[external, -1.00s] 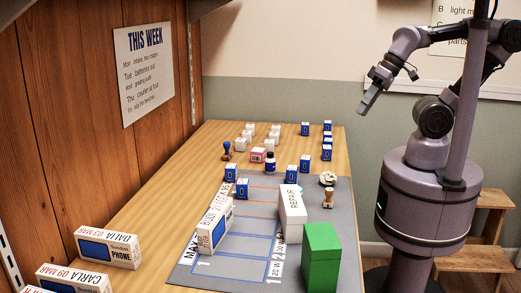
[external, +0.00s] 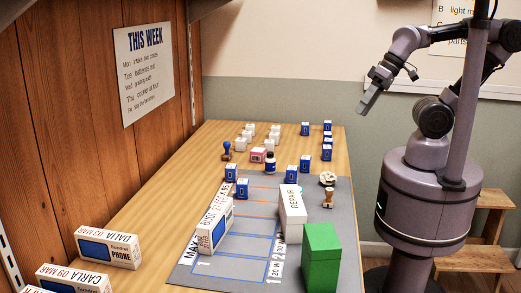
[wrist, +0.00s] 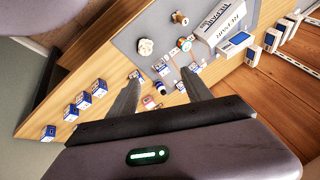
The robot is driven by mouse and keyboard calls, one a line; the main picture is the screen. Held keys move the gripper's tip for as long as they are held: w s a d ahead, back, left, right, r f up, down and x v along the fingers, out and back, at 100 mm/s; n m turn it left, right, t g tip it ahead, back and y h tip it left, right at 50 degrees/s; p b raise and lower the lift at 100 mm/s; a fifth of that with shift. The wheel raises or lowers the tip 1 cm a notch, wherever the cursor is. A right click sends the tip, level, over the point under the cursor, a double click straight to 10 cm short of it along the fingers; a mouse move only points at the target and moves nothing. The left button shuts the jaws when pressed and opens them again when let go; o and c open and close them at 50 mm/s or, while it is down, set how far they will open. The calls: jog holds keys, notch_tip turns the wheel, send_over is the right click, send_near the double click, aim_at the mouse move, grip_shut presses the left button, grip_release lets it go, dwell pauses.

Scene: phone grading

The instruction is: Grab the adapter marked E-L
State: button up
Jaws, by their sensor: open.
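Several small blue-and-white boxes stand on the table; they may be adapters, but no E-L mark is legible. In the external view there is a row at the back right (external: 327,140), one at the back (external: 305,129), two at the right of the middle (external: 291,173) and two at the mat's far edge (external: 231,172). Plain white blocks (external: 248,138) stand at the back left. My gripper (external: 366,104) is raised right of the table, apart from everything. In the wrist view my gripper (wrist: 164,84) is open and empty; blue boxes (wrist: 84,100) show at the left.
A grey mat (external: 185,279) holds a REPAIR box (external: 292,212), another white box (external: 215,228), a green box (external: 321,258) and a wooden stamp (external: 328,198). A bottle (external: 270,162), pink box (external: 258,155) and blue stamp (external: 227,151) stand behind. Phone boxes (external: 107,247) stand front left.

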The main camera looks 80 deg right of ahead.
jog(key=shift+r, duration=0.1)
jog(key=w+r+m+g+p, duration=0.1)
jog(key=w+r+m+p, duration=0.2)
jog(key=w+p, duration=0.1)
jog(key=m+g+y+p, duration=0.2)
jog(key=m+g+p, duration=0.1)
jog(key=m+p, duration=0.4)
send_over(292, 167)
jog(key=s+d, duration=0.4)
notch_tip(292, 167, down, 3)
jog(key=w+a+f+m+b, duration=0.1)
jog(key=f, duration=0.5)
jog(key=w+f+m+g, duration=0.1)
jog(key=f, duration=0.5)
jog(key=w+a+f+m+b, duration=0.1)
jog(key=f+m, duration=0.1)
jog(key=f, duration=0.4)
jog(key=shift+w+a+g+y+b, duration=0.25)
jog(key=shift+a+g+y+b, duration=0.05)
jog(key=b+x, duration=0.1)
jog(key=x, duration=0.1)
jog(key=b+x, duration=0.2)
jog(key=x, duration=0.1)
jog(key=shift+w+d+f, duration=0.1)
jog(key=shift+w+f, duration=0.1)
jog(key=shift+f, duration=0.2)
jog(key=shift+r, duration=0.2)
grip_shut()
